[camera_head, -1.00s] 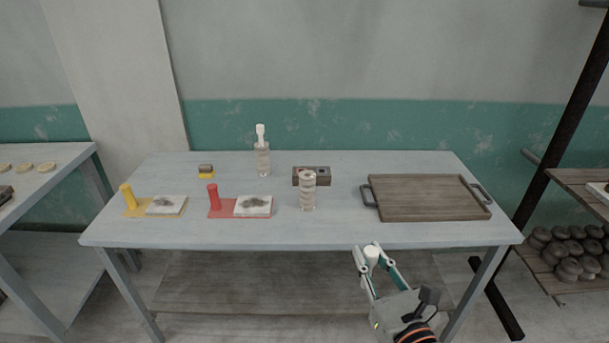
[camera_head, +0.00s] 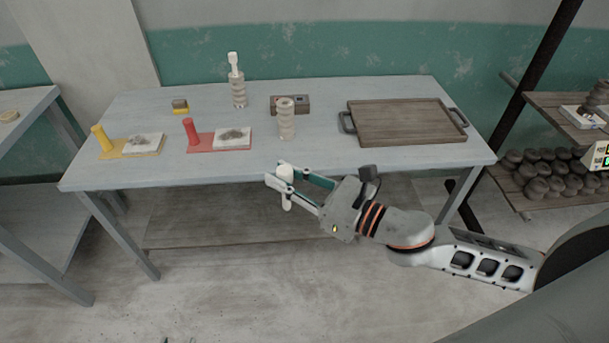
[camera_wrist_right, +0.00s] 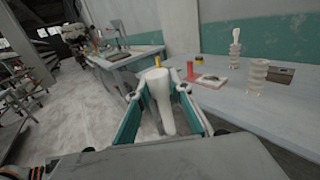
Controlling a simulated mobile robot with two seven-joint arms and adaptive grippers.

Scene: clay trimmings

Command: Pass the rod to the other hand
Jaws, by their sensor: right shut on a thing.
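A white rod (camera_head: 286,174) with a wider, rounded top is held between the fingers of my right gripper (camera_head: 285,183). The gripper is shut on it, in front of the table's front edge and apart from the table. The rod hangs roughly upright, its narrow end below the fingers. In the right wrist view the rod (camera_wrist_right: 160,97) stands between the two fingertips (camera_wrist_right: 158,92), tilted slightly. My left gripper is in neither view.
The grey table (camera_head: 330,165) bears a wooden tray (camera_head: 405,122) at right, a ribbed cylinder (camera_head: 287,120), and another ribbed holder (camera_head: 239,92) with a white-topped tool. A yellow stand (camera_head: 101,138) and red stand (camera_head: 190,130) are at left. Space before the table is free.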

